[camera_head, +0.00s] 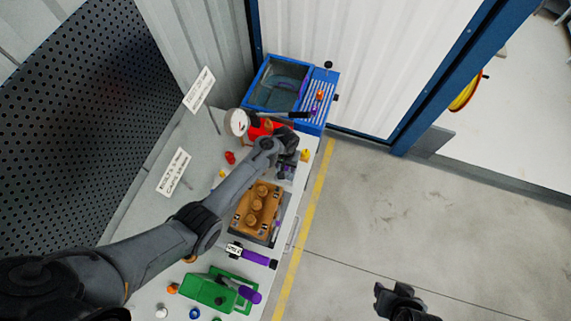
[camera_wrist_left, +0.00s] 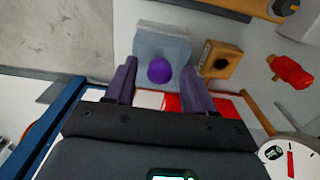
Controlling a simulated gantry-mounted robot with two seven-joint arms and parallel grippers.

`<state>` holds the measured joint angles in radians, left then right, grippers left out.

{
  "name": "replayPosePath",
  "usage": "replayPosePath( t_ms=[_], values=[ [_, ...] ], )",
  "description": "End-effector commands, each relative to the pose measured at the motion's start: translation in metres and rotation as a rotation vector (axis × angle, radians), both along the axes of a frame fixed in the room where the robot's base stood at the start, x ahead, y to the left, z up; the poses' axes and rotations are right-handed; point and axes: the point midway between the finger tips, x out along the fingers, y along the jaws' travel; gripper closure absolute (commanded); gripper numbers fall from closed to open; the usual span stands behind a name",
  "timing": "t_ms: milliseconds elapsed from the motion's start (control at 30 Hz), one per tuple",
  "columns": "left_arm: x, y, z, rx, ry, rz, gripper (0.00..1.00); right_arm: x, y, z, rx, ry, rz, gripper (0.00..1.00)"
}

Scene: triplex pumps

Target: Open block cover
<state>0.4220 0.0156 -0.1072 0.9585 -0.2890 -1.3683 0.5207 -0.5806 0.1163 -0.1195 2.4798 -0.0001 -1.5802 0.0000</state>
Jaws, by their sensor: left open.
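A pale grey-blue block (camera_wrist_left: 165,42) with a round purple knob (camera_wrist_left: 159,70) on its side lies ahead of my left gripper in the left wrist view. The left gripper (camera_head: 287,165) is open and empty. In the wrist view its two fingers (camera_wrist_left: 160,80) stand either side of the knob, with gaps on both sides; I cannot tell how far off in depth the knob is. In the head view the gripper and wrist hide most of the block. My right gripper (camera_head: 392,298) hangs over the floor, far from the bench, its jaws unclear.
An orange-brown block (camera_wrist_left: 220,60) stands right beside the grey block. A red valve (camera_wrist_left: 292,71) and white gauge (camera_wrist_left: 291,156) are close by. The blue basin (camera_head: 276,84) is behind, the brown pump block (camera_head: 257,208) in front. The floor at right is clear.

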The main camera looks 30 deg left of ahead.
Motion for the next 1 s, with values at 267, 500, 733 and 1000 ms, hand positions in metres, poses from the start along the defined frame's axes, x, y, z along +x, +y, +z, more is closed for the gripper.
replayPosePath(
  t_ms=[267,500,733,1000],
  values=[
    [0.000,0.000,0.000,0.000,0.000,0.000,0.61,0.000,0.001,0.000,0.002,-0.001,0.000,0.57],
    [0.000,0.000,0.000,0.000,0.000,0.000,0.98,0.000,0.000,0.000,0.001,-0.001,0.000,0.57],
    [0.000,0.000,0.000,0.001,0.001,0.001,1.00,0.000,-0.001,0.000,-0.006,-0.001,0.005,0.57],
    [0.012,0.003,0.003,-0.014,0.101,0.006,1.00,0.000,-0.002,-0.012,-0.008,-0.001,0.006,0.57]
  ],
)
